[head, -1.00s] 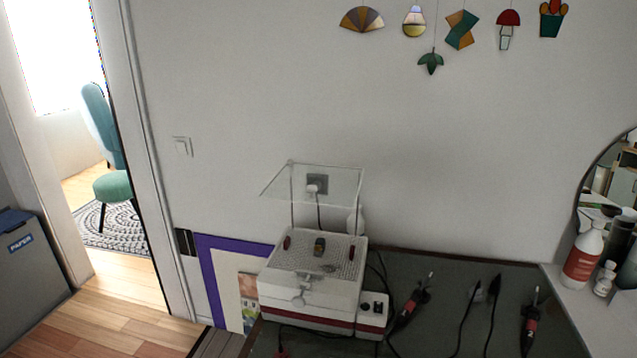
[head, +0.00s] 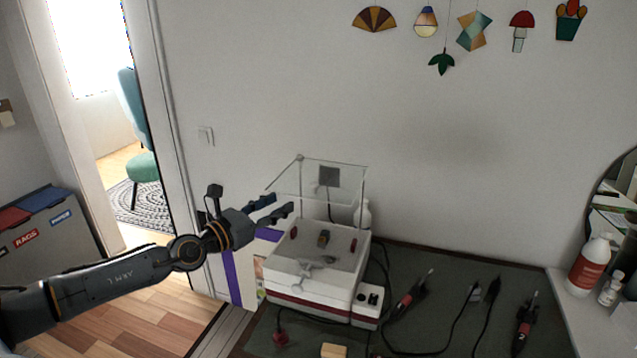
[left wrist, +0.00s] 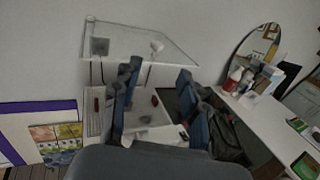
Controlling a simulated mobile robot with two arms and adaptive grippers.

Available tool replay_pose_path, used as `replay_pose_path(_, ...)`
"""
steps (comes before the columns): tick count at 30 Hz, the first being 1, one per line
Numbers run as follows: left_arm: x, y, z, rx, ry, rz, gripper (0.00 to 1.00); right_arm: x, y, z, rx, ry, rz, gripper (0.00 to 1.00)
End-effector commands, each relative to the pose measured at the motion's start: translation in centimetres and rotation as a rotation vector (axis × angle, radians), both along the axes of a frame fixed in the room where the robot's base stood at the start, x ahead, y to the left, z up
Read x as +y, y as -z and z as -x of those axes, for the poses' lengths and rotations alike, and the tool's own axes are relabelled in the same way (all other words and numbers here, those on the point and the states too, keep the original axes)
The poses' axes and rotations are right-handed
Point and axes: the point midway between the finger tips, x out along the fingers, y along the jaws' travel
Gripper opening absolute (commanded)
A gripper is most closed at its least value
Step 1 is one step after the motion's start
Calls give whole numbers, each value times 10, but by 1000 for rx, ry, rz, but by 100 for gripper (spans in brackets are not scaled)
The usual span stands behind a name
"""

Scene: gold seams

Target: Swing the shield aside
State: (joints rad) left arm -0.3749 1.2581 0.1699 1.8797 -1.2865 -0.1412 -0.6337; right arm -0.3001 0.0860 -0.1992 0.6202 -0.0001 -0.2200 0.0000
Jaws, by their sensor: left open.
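The shield (head: 340,176) is a clear, flat panel held by thin posts above a white grinder (head: 312,285) with a grid top and a red stripe. It also shows in the left wrist view (left wrist: 133,42), up and beyond my fingers. My left gripper (head: 283,206) is open and empty, just left of the shield and a little lower than its panel. In the left wrist view its two blue fingers (left wrist: 160,95) are apart, with the grinder behind them. I cannot tell whether a finger touches the shield. My right gripper is not in view.
A dark mat (head: 430,275) covers the bench and holds soldering irons (head: 408,300) and cords right of the grinder. Stained-glass pieces (head: 472,30) hang on the wall. The air right of the grinder is clear.

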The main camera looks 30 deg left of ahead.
Motion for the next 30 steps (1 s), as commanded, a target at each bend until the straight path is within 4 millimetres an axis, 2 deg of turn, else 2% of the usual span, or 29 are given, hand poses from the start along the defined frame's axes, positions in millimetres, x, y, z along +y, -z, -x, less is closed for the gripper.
replay_pose_path(17,-3,-4,-40,-3,-8,11,43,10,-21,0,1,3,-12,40)
replay_pose_path(23,-7,-3,-62,-3,-7,13,43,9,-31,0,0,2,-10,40)
replay_pose_path(30,-13,-2,-98,-4,-7,13,43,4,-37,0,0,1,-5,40)
